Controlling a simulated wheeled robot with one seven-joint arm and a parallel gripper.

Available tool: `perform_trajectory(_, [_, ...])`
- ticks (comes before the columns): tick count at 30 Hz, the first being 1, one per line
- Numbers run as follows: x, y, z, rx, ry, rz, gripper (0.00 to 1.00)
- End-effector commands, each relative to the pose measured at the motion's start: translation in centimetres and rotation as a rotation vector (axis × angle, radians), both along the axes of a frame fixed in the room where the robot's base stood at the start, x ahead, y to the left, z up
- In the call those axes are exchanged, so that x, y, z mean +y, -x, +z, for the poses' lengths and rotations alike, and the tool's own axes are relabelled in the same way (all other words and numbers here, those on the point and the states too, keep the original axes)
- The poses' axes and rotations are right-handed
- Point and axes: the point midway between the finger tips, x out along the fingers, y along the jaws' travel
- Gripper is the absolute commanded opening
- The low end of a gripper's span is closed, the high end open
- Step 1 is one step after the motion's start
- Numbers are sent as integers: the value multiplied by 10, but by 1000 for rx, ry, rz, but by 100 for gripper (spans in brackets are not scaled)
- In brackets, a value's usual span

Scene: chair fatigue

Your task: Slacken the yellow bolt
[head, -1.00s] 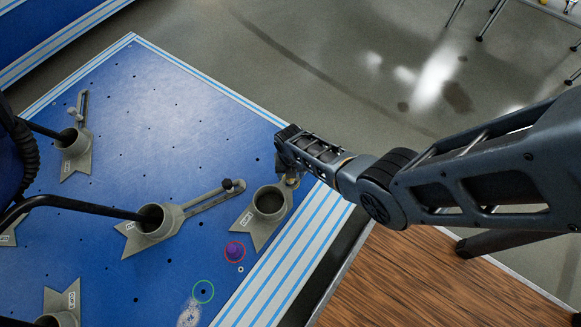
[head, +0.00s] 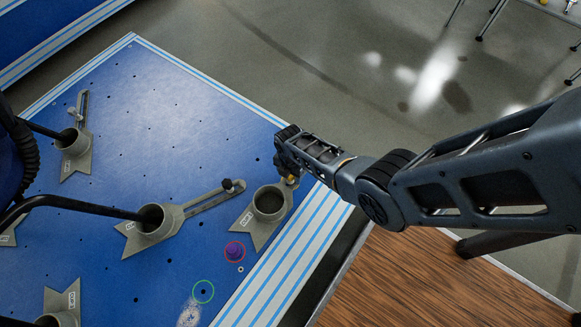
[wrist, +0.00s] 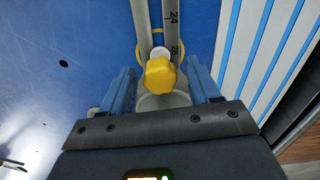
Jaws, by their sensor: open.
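The yellow bolt (wrist: 160,75) has a lobed knob head and sits on the slotted, numbered arm of a grey clamp in the wrist view. In the head view only a bit of yellow (head: 291,180) shows below my gripper, beside the grey cup clamp (head: 269,203). My gripper (wrist: 162,85) is open, with one blue finger on each side of the bolt and a gap to both. In the head view my gripper (head: 288,165) is over the right edge of the blue table, and its fingertips are mostly hidden.
Another cup clamp (head: 154,222) holds a black leg on the blue table (head: 170,100). A purple knob (head: 234,250) stands inside a drawn red circle, near an empty hole circled in green (head: 203,292). A wooden surface (head: 430,285) lies at lower right.

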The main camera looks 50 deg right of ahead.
Motion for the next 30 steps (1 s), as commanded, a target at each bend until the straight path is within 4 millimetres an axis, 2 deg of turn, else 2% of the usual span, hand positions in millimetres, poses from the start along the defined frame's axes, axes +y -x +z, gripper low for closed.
perform_trajectory(4, [0, 0, 0, 0, 0, -87, 62])
perform_trajectory(13, [0, 0, 0, 0, 0, -106, 62])
perform_trajectory(22, [0, 0, 0, 0, 0, -394, 62])
perform_trajectory(30, [0, 0, 0, 0, 1, -444, 62])
